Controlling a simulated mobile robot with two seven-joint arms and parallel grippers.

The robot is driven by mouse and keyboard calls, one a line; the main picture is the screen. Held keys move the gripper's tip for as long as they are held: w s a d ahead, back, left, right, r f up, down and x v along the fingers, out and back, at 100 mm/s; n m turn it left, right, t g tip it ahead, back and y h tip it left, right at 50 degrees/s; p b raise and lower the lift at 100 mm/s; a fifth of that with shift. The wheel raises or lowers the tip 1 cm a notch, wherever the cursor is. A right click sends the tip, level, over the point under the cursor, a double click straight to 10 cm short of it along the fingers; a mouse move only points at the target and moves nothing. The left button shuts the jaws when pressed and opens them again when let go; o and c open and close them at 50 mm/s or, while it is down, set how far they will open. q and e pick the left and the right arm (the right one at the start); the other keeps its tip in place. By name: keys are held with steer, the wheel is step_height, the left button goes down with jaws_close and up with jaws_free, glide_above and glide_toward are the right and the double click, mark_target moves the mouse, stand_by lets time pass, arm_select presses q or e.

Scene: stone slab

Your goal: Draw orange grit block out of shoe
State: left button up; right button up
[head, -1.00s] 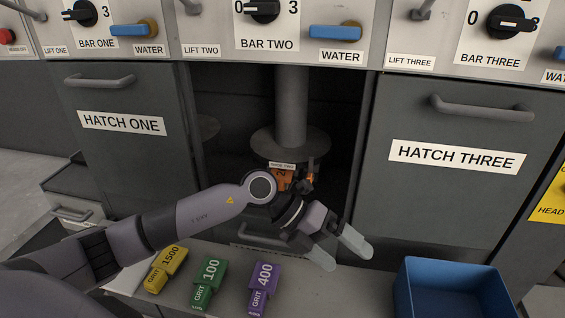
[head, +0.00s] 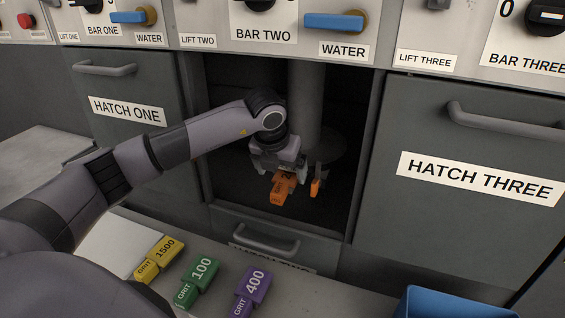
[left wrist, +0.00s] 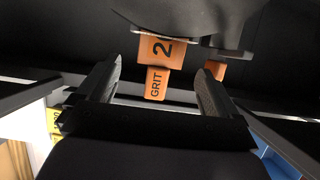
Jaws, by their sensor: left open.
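The orange grit block (head: 283,189) is inside the open middle bay, under the round dark head at the foot of the grey column (head: 308,100). In the left wrist view the block (left wrist: 157,84) shows "GRIT" and a partly hidden number starting with 2. Its upper end meets the underside of the dark head (left wrist: 190,18); the shoe's exact grip on it is hidden. My left gripper (head: 280,172) reaches into the bay and is open. Its fingers (left wrist: 156,88) stand either side of the block's lower end, with gaps visible. My right gripper is not in view.
A second orange piece (head: 317,187) sits right of the block. Yellow (head: 158,260), green (head: 197,282) and purple (head: 252,292) grit blocks lie on the front ledge. A blue bin (head: 450,303) stands at front right. Bay walls and the lowered hatch (head: 270,232) bound the opening.

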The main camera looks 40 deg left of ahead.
mark_target(276, 193)
arm_select(q)
steer(key=x, duration=0.5)
steer(key=shift+d, duration=0.1)
steer(key=c, duration=1.4)
steer(key=shift+s+d+p, duration=0.15)
steer(key=shift+s+d, duration=0.05)
steer(key=shift+s, duration=0.65)
steer(key=shift+s+d+p, duration=0.2)
steer(key=shift+s, duration=0.6)
steer(key=shift+s+d+p, duration=0.15)
steer(key=shift+s+d, duration=0.05)
steer(key=shift+s, duration=0.65)
steer(key=shift+r, duration=0.1)
